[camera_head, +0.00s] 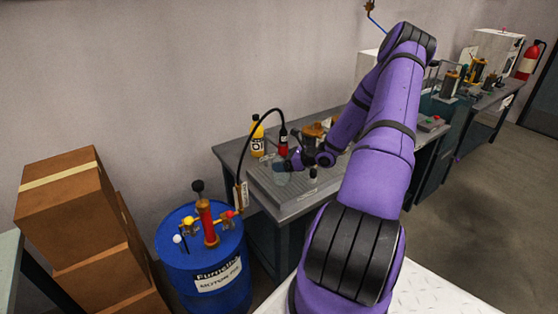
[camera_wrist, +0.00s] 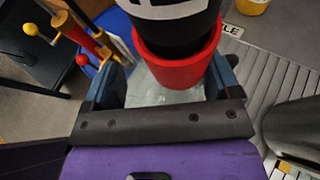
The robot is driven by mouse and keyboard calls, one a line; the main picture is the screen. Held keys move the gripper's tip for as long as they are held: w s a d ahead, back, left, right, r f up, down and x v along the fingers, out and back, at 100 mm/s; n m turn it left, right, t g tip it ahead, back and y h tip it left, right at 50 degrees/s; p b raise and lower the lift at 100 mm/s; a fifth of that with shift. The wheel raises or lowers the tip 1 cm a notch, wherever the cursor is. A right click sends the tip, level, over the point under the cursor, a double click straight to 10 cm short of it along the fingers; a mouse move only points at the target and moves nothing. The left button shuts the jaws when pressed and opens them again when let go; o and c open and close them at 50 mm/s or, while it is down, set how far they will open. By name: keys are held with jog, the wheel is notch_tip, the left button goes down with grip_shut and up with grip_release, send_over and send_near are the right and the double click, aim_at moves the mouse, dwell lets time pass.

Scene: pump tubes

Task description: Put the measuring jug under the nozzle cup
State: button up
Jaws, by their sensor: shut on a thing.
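My gripper (camera_head: 294,163) is over the grated tray, and its two blue fingers (camera_wrist: 168,80) show in the wrist view. They are shut on the measuring jug (camera_head: 281,178), a pale see-through vessel that also shows between the fingers in the wrist view (camera_wrist: 163,92). The red nozzle cup (camera_head: 283,151) stands just behind the jug in the head view, with a black nozzle in it. In the wrist view the red cup (camera_wrist: 178,73) hides much of the jug. I cannot tell whether the jug is directly under the cup or whether they touch.
A black hose (camera_head: 265,113) arches to the nozzle from a red pump (camera_head: 208,222) on a blue drum (camera_head: 200,270). A yellow bottle (camera_head: 257,138) stands left of the cup. The tray (camera_head: 285,201) has bare room at its front. Boxes (camera_head: 65,190) are stacked at left.

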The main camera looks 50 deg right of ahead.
jog(key=shift+s+f, duration=0.15)
jog(key=shift+f, duration=0.6)
jog(key=shift+f, duration=0.15)
jog(key=o, duration=1.1)
